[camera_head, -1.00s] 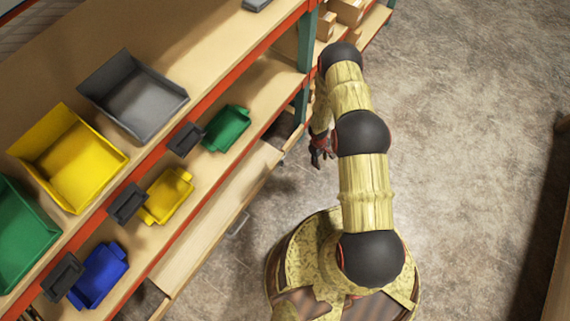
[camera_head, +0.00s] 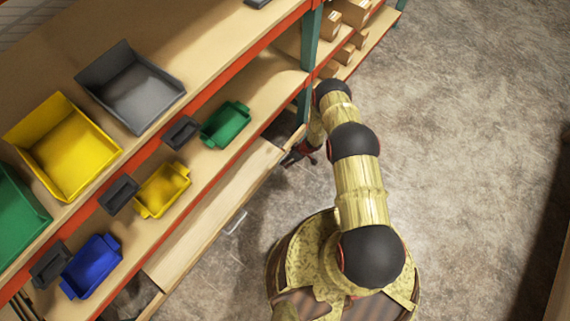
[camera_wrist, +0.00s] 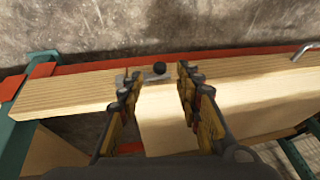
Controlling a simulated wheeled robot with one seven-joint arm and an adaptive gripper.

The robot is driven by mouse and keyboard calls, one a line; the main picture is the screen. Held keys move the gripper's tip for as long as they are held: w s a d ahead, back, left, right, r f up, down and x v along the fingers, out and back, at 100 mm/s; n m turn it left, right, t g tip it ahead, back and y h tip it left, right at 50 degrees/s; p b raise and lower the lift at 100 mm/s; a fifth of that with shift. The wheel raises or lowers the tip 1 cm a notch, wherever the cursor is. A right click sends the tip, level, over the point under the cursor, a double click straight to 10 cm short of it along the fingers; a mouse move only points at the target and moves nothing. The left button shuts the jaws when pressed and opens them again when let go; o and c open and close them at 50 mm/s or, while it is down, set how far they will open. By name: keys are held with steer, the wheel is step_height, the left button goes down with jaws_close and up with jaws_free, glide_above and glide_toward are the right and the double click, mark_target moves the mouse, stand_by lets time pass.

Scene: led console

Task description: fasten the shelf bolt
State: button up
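The shelf bolt shows in the wrist view as a small metal slide (camera_wrist: 133,79) with a round black knob (camera_wrist: 159,68). It lies along the top of a pale wooden board (camera_wrist: 65,91), near a red edge. My gripper (camera_wrist: 160,82) is open, its two fingers spread on either side of the knob in the picture, with nothing held. Whether a finger touches the bolt I cannot tell. In the head view my gripper (camera_head: 299,157) is small and dark beside the lower shelf, close to the green post; the bolt cannot be made out there.
A metal handle (camera_head: 236,222) sticks out from the lower wooden front. A green post (camera_head: 309,40) stands near my arm. Grey (camera_head: 130,88), yellow (camera_head: 62,147), and smaller coloured bins sit on the shelves. The concrete floor (camera_head: 470,130) to the right is clear.

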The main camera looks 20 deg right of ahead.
steer(key=b+x, duration=0.1)
steer(key=x, duration=0.3)
steer(key=shift+w+a+f+b, duration=0.1)
steer(key=shift+a+f+b, duration=0.05)
steer(key=shift+f+b, duration=0.2)
steer(key=c, duration=0.3)
jaws_close()
stand_by(0.4)
